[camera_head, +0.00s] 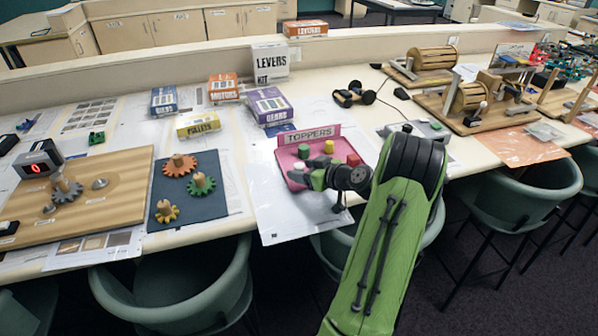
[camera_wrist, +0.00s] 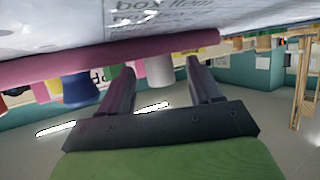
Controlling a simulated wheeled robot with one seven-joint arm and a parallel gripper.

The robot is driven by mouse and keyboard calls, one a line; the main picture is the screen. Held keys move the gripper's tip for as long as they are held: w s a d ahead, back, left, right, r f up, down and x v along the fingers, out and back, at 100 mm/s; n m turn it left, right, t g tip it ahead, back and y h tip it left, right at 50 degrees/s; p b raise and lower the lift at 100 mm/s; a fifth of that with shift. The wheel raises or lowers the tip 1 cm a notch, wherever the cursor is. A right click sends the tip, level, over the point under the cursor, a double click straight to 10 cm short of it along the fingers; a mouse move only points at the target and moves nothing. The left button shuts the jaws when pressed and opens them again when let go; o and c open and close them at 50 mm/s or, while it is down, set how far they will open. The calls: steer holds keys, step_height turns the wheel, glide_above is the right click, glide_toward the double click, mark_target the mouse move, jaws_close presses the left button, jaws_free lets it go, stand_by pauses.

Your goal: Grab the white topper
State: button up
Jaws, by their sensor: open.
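The white topper (camera_head: 299,166) stands near the front left of the pink toppers tray (camera_head: 287,155), partly behind my gripper (camera_head: 307,178) in the head view. In the wrist view, which is turned over, the white topper (camera_wrist: 159,73) appears between the two open fingers of my gripper (camera_wrist: 160,68), just past their tips. I cannot tell whether either finger touches it. A green topper (camera_head: 304,151), a yellow topper (camera_head: 329,146) and a red topper (camera_head: 353,160) stand on the same tray.
A "TOPPERS" sign (camera_head: 309,134) stands at the tray's back edge. A purple gears box (camera_head: 269,107) is behind it. A dark mat (camera_head: 209,205) with colored gears lies to the left. Green chairs (camera_head: 185,290) line the table's front.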

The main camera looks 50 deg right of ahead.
steer(key=shift+s, duration=0.1)
steer(key=shift+c, duration=0.4)
steer(key=c, duration=1)
